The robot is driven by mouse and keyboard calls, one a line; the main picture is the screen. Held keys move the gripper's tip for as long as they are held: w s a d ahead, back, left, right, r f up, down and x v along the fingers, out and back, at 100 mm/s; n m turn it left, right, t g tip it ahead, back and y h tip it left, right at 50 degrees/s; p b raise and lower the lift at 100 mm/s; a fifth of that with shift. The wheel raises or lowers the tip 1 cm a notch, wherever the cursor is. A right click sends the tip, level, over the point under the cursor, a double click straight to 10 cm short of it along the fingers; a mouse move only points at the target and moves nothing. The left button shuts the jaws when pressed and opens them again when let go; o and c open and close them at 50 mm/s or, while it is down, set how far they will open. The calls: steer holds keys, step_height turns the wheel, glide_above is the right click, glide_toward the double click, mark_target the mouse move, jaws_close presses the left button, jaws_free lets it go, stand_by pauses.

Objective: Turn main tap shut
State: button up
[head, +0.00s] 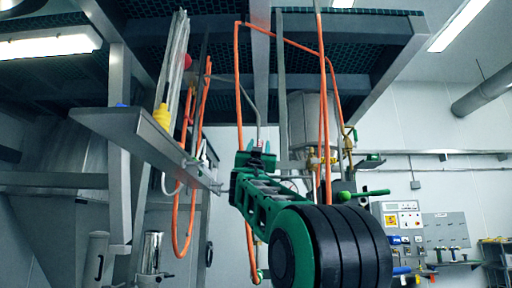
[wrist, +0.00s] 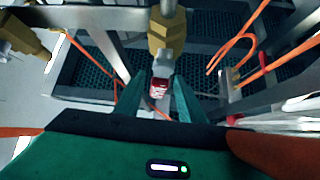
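In the wrist view, a yellow-brass fitting (wrist: 167,35) hangs on a grey pipe straight ahead. A pale metal piece with a red end (wrist: 158,88) sits below it, between my gripper's green fingers (wrist: 158,100). It looks like the tap's handle, but I cannot be sure. The fingers stand apart on either side of it, with a visible gap; contact is not clear. In the head view, my gripper (head: 258,150) points away beneath the dark grating, near thin pipes. I cannot clearly make out the tap there; its place is partly hidden by my gripper and arm.
Orange hoses (head: 322,120) hang close to the right of my gripper, and another loops at the left (head: 180,240). A grey steel beam (head: 140,135) runs at the left. A second brass fitting (wrist: 25,35) is at the wrist view's left. A control panel (head: 402,215) is on the right.

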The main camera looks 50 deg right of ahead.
mark_target(260, 142)
steer(key=shift+x, duration=1.65)
jaws_close()
